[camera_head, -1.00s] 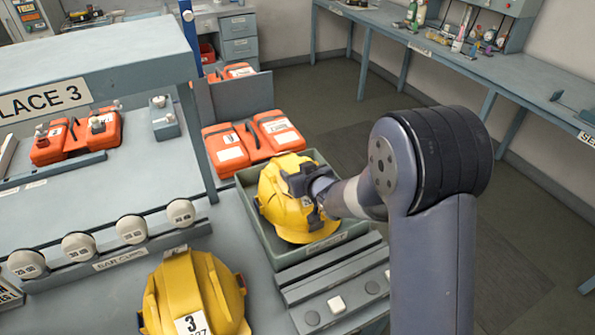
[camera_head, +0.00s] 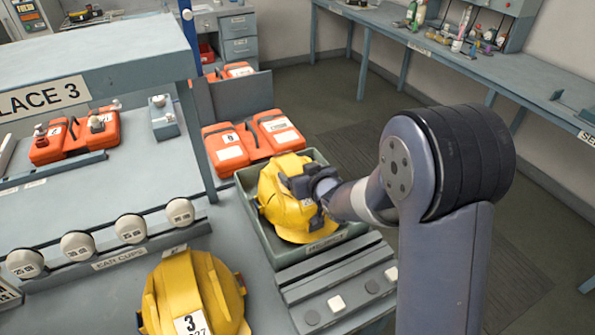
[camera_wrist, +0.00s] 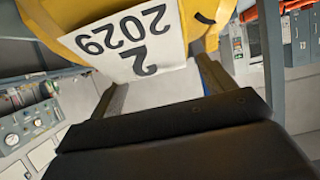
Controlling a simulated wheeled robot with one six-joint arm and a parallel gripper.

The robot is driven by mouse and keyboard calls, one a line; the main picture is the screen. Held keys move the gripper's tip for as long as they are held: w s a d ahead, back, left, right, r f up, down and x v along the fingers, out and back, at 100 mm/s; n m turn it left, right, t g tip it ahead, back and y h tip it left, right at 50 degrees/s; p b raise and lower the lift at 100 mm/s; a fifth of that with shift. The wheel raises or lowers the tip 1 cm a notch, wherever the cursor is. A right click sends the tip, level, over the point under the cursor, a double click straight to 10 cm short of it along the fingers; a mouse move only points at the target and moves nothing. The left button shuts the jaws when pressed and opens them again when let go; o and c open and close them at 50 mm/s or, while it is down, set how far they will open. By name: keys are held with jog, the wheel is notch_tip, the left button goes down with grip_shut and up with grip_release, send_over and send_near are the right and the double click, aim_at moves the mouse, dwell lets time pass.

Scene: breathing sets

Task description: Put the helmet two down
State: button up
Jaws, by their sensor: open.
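Helmet two is a yellow helmet (camera_head: 290,200) in a grey-green tray (camera_head: 327,243) at the middle of the head view. In the wrist view the helmet's white label (camera_wrist: 130,40) reads 2 and 2029, upside down. My gripper (camera_head: 312,188) is at the helmet's right side. In the wrist view its two fingers (camera_wrist: 160,85) stand apart, close to the label, and the jaws are open. The fingertips are partly hidden by the helmet. The helmet appears to rest in the tray, but its underside is hidden.
Another yellow helmet (camera_head: 195,295), labelled 3, sits at the front. Orange cases (camera_head: 277,133) stand behind the tray. A row of ear cups (camera_head: 131,229) is at left. A slotted grey rack (camera_head: 335,285) lies before the tray. Open floor (camera_head: 350,135) is at right.

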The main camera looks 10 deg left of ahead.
jog(key=v, duration=1)
jog(key=shift+b, duration=0.35)
